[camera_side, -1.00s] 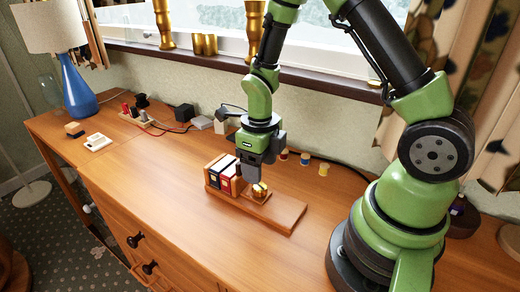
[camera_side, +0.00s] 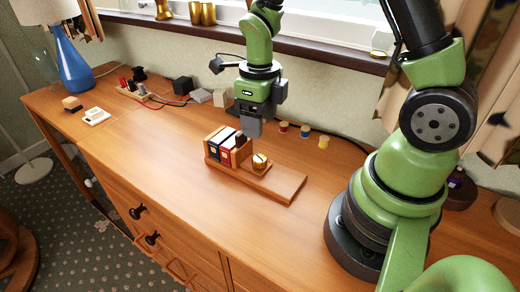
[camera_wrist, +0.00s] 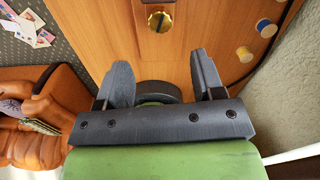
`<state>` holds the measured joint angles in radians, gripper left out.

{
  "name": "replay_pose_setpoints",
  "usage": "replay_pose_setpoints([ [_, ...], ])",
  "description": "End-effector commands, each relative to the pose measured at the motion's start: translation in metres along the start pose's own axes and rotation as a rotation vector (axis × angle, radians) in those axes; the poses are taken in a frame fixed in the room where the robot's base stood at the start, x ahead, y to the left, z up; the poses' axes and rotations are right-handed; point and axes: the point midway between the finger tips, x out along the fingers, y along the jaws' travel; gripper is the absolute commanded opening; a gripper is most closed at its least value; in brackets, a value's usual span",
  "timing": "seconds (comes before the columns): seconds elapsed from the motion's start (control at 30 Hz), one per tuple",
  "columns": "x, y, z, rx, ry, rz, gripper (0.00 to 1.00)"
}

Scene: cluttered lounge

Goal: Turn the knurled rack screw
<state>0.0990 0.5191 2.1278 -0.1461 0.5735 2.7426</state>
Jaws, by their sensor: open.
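The knurled rack screw (camera_side: 261,161) is a round brass knob on the wooden rack (camera_side: 278,184), just right of the small boxes held there. In the wrist view the brass knob (camera_wrist: 159,22) shows near the top, with a slot-like dark mark across its face. My gripper (camera_side: 248,130) is above and behind the knob in the side view, apart from it. In the wrist view my gripper (camera_wrist: 162,75) has its two fingers spread wide, with nothing between them, and the knob lies beyond the fingertips.
Small red, white and black boxes (camera_side: 222,146) stand in the rack's left end. Grey and black blocks (camera_side: 200,95) and cables lie behind on the left. The desk top in front (camera_side: 150,150) is clear.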

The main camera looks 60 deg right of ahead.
Motion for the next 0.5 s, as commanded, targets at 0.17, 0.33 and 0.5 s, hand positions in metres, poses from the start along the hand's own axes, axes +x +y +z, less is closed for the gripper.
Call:
replay_pose_setpoints([
  [0.17,0.0003,0.0002,-0.0003,-0.361,0.0,0.0,0.62],
  [0.33,0.0005,0.0004,-0.0005,-0.892,0.0,-0.001,0.62],
  [0.5,0.0007,0.0006,-0.0008,-1.428,0.001,-0.001,0.62],
])
